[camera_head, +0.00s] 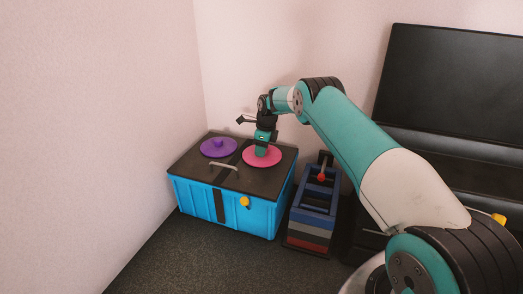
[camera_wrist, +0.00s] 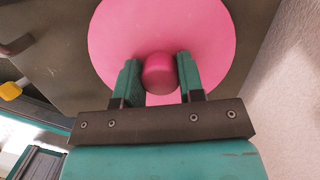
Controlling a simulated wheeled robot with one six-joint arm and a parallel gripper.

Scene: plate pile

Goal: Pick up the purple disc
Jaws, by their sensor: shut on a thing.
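The purple disc (camera_head: 219,148) lies flat on the left part of the blue box's dark lid, with a small knob on top. A pink disc (camera_head: 273,160) lies on the right part of the same lid. My gripper (camera_head: 262,150) is over the pink disc, away from the purple one. In the wrist view my gripper (camera_wrist: 158,77) is shut on the round knob of the pink disc (camera_wrist: 205,35). The purple disc is out of the wrist view. The pink disc appears to rest on the lid; I cannot tell whether it is lifted at all.
The blue box (camera_head: 228,207) has a curved handle (camera_head: 224,166) on its lid and a yellow latch in front. Stacked crates (camera_head: 312,215) with a red-knobbed lever stand right of it. Walls close in behind and left. A black cabinet (camera_head: 450,90) stands at right.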

